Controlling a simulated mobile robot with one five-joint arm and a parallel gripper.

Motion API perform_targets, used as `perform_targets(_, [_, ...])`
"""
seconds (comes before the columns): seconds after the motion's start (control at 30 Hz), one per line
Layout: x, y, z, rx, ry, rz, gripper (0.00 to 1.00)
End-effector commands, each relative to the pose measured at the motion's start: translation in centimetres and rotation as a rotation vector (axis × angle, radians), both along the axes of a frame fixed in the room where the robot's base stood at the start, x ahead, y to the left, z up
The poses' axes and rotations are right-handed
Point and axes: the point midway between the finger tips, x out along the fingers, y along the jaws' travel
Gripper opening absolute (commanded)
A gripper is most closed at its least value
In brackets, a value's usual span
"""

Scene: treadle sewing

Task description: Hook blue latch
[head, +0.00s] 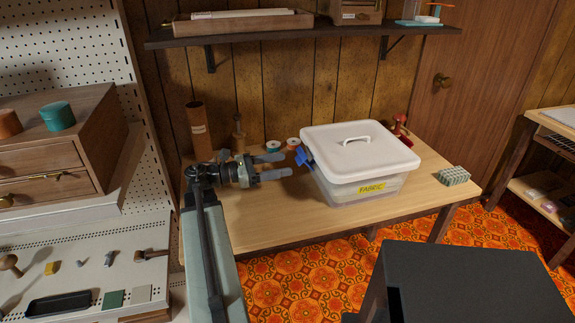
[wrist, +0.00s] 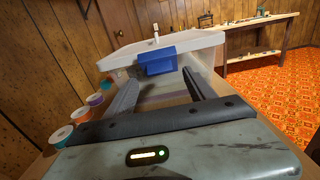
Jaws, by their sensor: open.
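The blue latch (head: 304,157) is on the left side of the white lidded fabric box (head: 366,188), just under the lid's rim. It sticks outward from the box wall and looks tilted away from it. In the wrist view the blue latch (wrist: 158,62) is a wide blue flap straight ahead, just beyond the fingertips. My gripper (head: 286,165) is open and empty, to the left of the latch and pointing at it. In the wrist view its fingers (wrist: 162,77) lie either side of the latch's lower part, with a small gap seeming to remain. The white lid (head: 360,146) sits on the box.
Thread spools (head: 273,147) stand behind my gripper, and they line the left in the wrist view (wrist: 78,114). A wooden table (head: 265,215) carries the box. A red object (head: 400,128) stands behind it, and a grey-green block (head: 454,175) lies to the right. The table's front left is clear.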

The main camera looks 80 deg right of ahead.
Motion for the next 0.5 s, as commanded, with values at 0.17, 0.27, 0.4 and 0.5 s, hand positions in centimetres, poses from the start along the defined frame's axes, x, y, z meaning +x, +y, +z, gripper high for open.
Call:
perform_targets(0.17, [-2.4,-1.1,0.0,0.0,0.0,0.0,0.64])
perform_targets(0.27, [-3.0,-1.4,0.0,0.0,0.0,0.0,0.64])
perform_targets(0.4, [-3.1,-1.5,0.0,0.0,0.0,0.002,0.64])
perform_targets(0.5, [-3.0,-1.4,0.0,0.0,0.0,0.002,0.64])
